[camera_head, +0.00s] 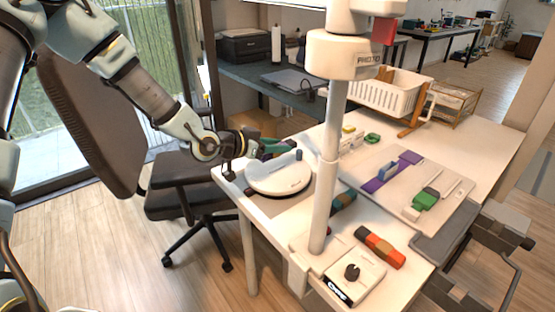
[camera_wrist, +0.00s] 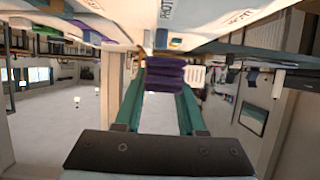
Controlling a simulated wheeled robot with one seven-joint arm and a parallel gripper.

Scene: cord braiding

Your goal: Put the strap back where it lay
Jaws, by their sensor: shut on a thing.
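My gripper (camera_head: 281,147) has green fingers and is above the white round disc (camera_head: 277,178) at the table's left end. In the wrist view, my gripper (camera_wrist: 164,90) is shut on a folded purple strap (camera_wrist: 165,75), held across the fingertips. Purple pieces (camera_head: 372,185) also lie on the pale board (camera_head: 350,172) in the middle of the table, beside a blue block (camera_head: 387,172).
A white post (camera_head: 328,160) rises from the table close to the right of the disc. A green block (camera_head: 425,199) is on the board. An orange and dark bar (camera_head: 380,247) and a small box with a black knob (camera_head: 353,275) are at the front. A white basket (camera_head: 388,95) stands behind.

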